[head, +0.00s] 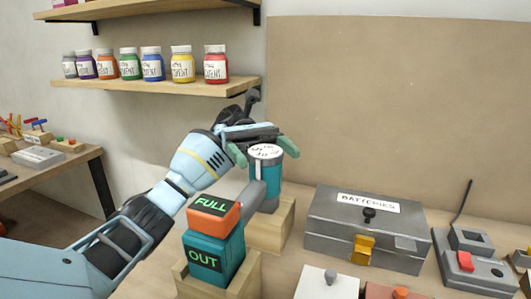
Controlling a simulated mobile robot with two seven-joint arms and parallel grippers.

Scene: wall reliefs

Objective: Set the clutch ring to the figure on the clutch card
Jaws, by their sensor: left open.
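A teal cylindrical tool body (264,190) stands upright on a wooden block (268,232). Its white top (265,151) carries small dark marks too small to read; it looks like the clutch ring. My left gripper (265,154) is open, with its green fingertips on either side of the white top. I cannot tell whether they touch it. In front, a teal block marked OUT (206,260) with an orange top marked FULL (212,212) sits in a wooden holder. I cannot make out a clutch card. My right gripper is not in view.
A grey box labelled BATTERIES (330,232) with a yellow latch stands to the right, then a grey device with a red part (465,260). A shelf (150,87) with several paint jars is behind on the left. The tan board (400,100) behind is bare.

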